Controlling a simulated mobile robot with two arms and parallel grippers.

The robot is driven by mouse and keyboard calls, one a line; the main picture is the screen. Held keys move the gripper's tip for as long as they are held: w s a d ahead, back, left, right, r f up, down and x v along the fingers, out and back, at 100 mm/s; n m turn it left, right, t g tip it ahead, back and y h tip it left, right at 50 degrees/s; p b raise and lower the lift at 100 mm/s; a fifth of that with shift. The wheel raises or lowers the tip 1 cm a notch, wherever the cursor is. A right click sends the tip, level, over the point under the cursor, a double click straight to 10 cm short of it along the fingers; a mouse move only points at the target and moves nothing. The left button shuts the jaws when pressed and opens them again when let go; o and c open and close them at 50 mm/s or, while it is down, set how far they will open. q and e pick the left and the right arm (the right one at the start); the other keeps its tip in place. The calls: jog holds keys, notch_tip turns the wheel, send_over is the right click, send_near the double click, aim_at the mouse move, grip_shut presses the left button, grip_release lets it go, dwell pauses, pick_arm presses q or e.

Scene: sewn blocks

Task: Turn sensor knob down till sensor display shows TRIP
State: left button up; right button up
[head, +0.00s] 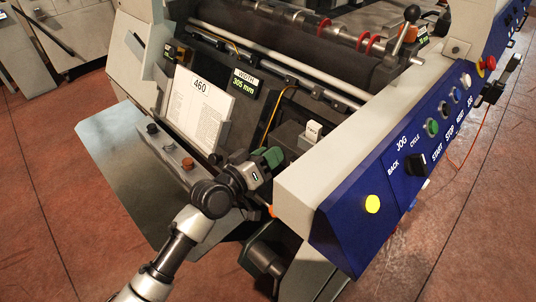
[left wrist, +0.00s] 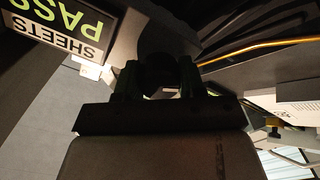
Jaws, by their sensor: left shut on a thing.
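The sensor display (left wrist: 62,25) fills the upper left of the left wrist view, upside down. It carries the word SHEETS and reads PASS in green letters, cut off by the picture edge. My left gripper (head: 272,157) reaches in from the lower left of the head view, low beside the machine's feed area. In the left wrist view its two dark green fingers (left wrist: 159,80) are shut on a dark round knob (left wrist: 158,66), which is in shadow. The head view hides the knob behind the gripper. My right gripper is in neither view.
A blue control panel (head: 376,168) with buttons runs along the right of the machine. A white sheet marked 460 (head: 199,108) and a 305 mm display (head: 243,83) stand behind my gripper. A yellow cable (left wrist: 260,47) passes close by. Red floor lies open at left.

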pick_arm(q)
jog(key=o, duration=0.9)
jog(key=v, duration=1.1)
jog(key=shift+r+b, duration=0.1)
jog(key=shift+b, duration=0.2)
